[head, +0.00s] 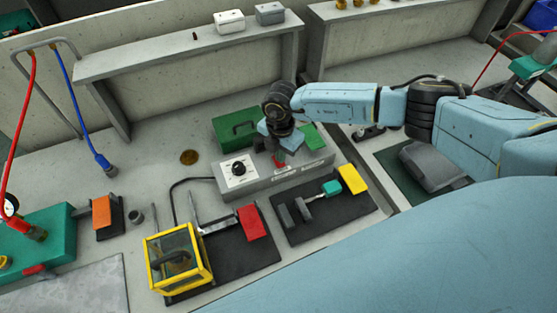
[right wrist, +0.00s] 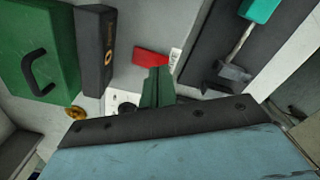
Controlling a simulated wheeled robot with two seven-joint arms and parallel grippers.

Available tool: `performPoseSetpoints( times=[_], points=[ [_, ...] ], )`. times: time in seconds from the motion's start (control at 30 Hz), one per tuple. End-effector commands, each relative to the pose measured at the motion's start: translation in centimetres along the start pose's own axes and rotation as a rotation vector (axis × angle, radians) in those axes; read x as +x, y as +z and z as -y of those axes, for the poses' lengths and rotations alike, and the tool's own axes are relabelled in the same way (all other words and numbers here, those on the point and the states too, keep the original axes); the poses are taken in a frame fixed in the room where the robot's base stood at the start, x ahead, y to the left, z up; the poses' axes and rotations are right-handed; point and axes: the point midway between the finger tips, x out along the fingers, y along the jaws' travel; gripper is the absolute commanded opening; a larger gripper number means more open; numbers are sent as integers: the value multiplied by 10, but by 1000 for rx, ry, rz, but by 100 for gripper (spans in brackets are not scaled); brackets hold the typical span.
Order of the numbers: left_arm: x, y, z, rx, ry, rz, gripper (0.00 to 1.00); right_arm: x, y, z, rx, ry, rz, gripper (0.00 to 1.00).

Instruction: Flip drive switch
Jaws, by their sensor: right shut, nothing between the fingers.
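The grey control box (head: 270,182) stands on the bench in the head view. A black knob on a white dial plate (head: 238,168) is on its left part. A red part (head: 280,165) with a white label shows on the box under my right gripper. In the right wrist view the red part (right wrist: 150,58) lies just beyond the fingertips. My right gripper (head: 278,152) points down over the box, shut and empty; its fingers (right wrist: 157,85) hide part of the box top. I cannot tell whether they touch the red part or how a switch is set. My left gripper is out of view.
A green case (head: 235,129) stands behind the box. In front are a teal-handled tool (head: 330,188) on a dark mat, a yellow block (head: 352,179), a red block (head: 251,222) and a yellow-framed box (head: 178,258). A blue hose (head: 85,115) hangs at left. Bench left of the box is fairly clear.

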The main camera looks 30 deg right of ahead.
Motion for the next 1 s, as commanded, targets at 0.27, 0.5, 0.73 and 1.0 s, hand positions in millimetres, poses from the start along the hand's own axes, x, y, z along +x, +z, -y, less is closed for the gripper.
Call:
performPoseSetpoints(
  times=[0.27, 0.5, 0.73, 1.0],
  points=[
    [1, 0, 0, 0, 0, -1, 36, 2, 0, 0, 0, 0, 0, 0],
    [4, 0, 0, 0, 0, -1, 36, 6, 0, 0, 0, 0, 0, 0],
    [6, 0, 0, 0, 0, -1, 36, 9, 0, 0, 0, 0, 0, 0],
    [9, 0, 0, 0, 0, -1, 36, 13, 0, 0, 0, 0, 0, 0]
  ],
)
